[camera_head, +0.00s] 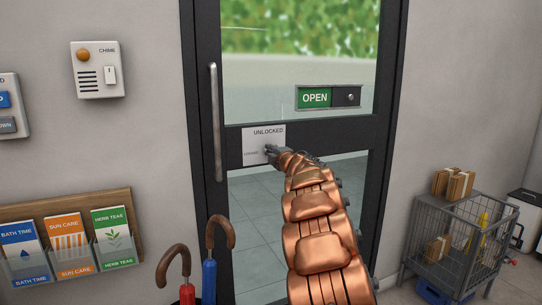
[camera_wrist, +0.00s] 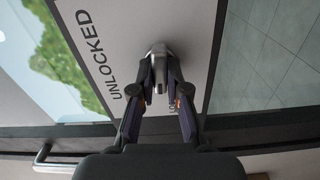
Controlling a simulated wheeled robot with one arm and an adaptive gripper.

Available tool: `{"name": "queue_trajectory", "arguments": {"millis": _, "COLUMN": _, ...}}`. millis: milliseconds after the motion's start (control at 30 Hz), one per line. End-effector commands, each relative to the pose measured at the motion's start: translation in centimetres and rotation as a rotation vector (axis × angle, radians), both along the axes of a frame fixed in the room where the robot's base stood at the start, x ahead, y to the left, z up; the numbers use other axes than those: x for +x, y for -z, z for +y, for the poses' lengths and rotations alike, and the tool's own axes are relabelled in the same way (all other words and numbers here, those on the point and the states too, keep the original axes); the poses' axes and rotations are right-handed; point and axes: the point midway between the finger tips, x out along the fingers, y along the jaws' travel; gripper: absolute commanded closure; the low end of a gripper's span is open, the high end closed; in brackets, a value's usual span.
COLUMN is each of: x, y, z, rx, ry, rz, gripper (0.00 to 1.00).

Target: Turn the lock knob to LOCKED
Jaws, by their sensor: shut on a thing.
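The lock plate (camera_head: 263,134) is a pale panel on the glass door's dark crossbar, with UNLOCKED printed along its top. Smaller lettering at its left is too small to read surely in the head view. In the wrist view, the lock plate (camera_wrist: 100,50) shows UNLOCKED running up its left side. The metal lock knob (camera_wrist: 158,56) sits between my fingertips. My gripper (camera_head: 272,151) reaches the plate from the lower right. In the wrist view, my gripper (camera_wrist: 160,88) is shut on the knob, with a finger on each side. The knob is mostly hidden in the head view.
A vertical door handle (camera_head: 215,122) stands left of the plate. An OPEN sign (camera_head: 314,98) hangs above right. Two umbrella handles (camera_head: 219,228) rise at the lower left, near a leaflet rack (camera_head: 133,214). A wire cart (camera_head: 450,240) with boxes stands at right.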

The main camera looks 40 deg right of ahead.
Motion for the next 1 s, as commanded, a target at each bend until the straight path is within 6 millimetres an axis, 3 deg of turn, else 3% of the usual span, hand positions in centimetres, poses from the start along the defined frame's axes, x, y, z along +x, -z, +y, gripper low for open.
{"name": "queue_trajectory", "arguments": {"millis": 733, "x": 0.01, "y": 0.12, "z": -0.01, "rx": -0.076, "ry": 0.0, "rz": 0.029, "gripper": 1.0}}
{"name": "queue_trajectory", "arguments": {"millis": 767, "x": 0.01, "y": 0.13, "z": 0.0, "rx": -0.076, "ry": 0.0, "rz": 0.029, "gripper": 0.82}}
{"name": "queue_trajectory", "arguments": {"millis": 1000, "x": 0.0, "y": 0.07, "z": 0.0, "rx": -0.076, "ry": 0.0, "rz": 0.028, "gripper": 0.6}}
